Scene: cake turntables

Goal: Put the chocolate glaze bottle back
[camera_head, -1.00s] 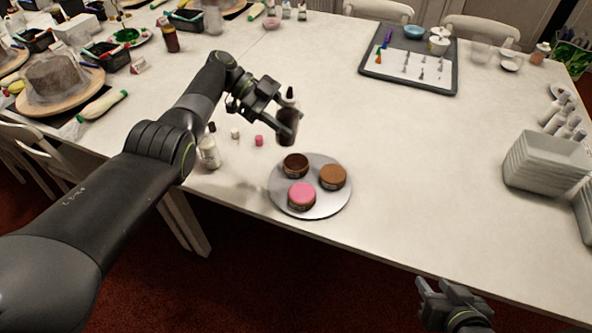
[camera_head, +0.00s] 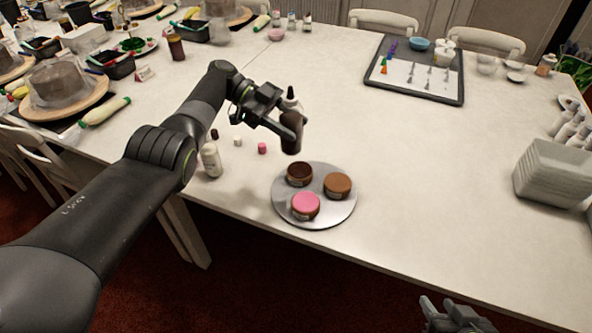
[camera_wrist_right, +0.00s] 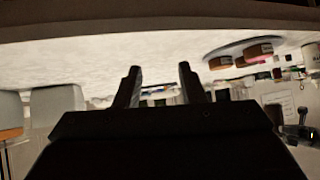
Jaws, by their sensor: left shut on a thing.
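The dark brown chocolate glaze bottle (camera_head: 291,136) is held upright by my left gripper (camera_head: 286,121), which is shut on it. The bottle appears just behind the round grey turntable (camera_head: 330,216); whether its base touches the table is unclear. On the turntable sit a dark chocolate-topped cake (camera_head: 299,173), a light brown one (camera_head: 338,184) and a pink one (camera_head: 305,204). A pale bottle (camera_head: 211,160) stands to the left, beside my left arm. My right gripper (camera_head: 452,308) is low at the front, off the table edge. In the right wrist view its fingers (camera_wrist_right: 158,84) are apart and empty.
A white cap (camera_head: 238,142) and a pink cap (camera_head: 262,148) lie between the two bottles. A dark tray with piping nozzles (camera_head: 414,80) is at the back. Stacked grey containers (camera_head: 553,172) stand at the right. The table right of the turntable is clear.

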